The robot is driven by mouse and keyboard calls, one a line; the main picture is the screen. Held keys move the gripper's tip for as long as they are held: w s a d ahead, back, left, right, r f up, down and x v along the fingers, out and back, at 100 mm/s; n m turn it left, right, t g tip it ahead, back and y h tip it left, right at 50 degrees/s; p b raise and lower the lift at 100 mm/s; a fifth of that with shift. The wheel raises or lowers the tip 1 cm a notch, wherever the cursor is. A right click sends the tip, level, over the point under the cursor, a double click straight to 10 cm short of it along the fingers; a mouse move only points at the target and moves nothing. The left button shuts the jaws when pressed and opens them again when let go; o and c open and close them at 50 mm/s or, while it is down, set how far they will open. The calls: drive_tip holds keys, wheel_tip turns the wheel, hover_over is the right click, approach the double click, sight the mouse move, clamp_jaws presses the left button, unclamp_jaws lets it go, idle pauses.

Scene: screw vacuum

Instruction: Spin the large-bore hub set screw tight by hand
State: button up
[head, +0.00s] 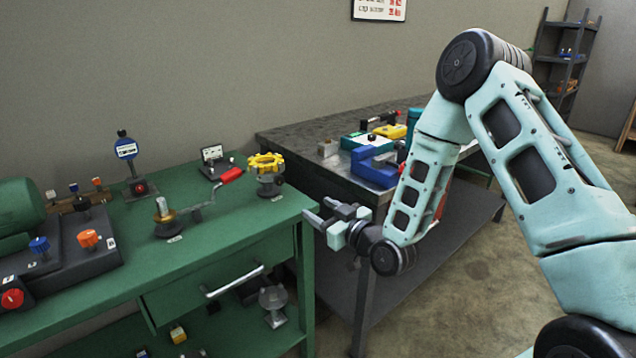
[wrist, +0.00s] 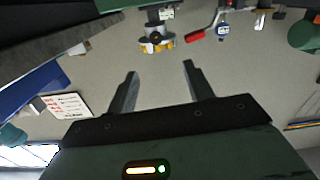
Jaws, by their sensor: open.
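A crank with a brass-coloured hub (head: 165,217) stands on the green bench in the head view. A pale upright piece tops the hub, and its red handle (head: 231,176) reaches right. I cannot tell for certain which part is the large-bore hub set screw; the small labels are unreadable. A yellow handwheel (head: 266,162) on a valve stands at the bench's right end; it also shows in the wrist view (wrist: 157,46). My gripper (head: 321,211) is open and empty, just off the bench's right edge, apart from all these parts. It also shows in the wrist view (wrist: 160,78).
The green bench (head: 220,245) also holds a dial gauge (head: 126,149) and, at left, a dark unit with blue and orange knobs (head: 88,239). A grey table (head: 330,180) with a blue vise (head: 376,168) stands behind my gripper. The bench front is largely clear.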

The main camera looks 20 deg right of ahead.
drive_tip(key=p, duration=0.2)
approach(280, 180)
drive_tip(key=x, duration=0.8)
drive_tip(key=shift+w+f, duration=0.1)
drive_tip(key=c, duration=1)
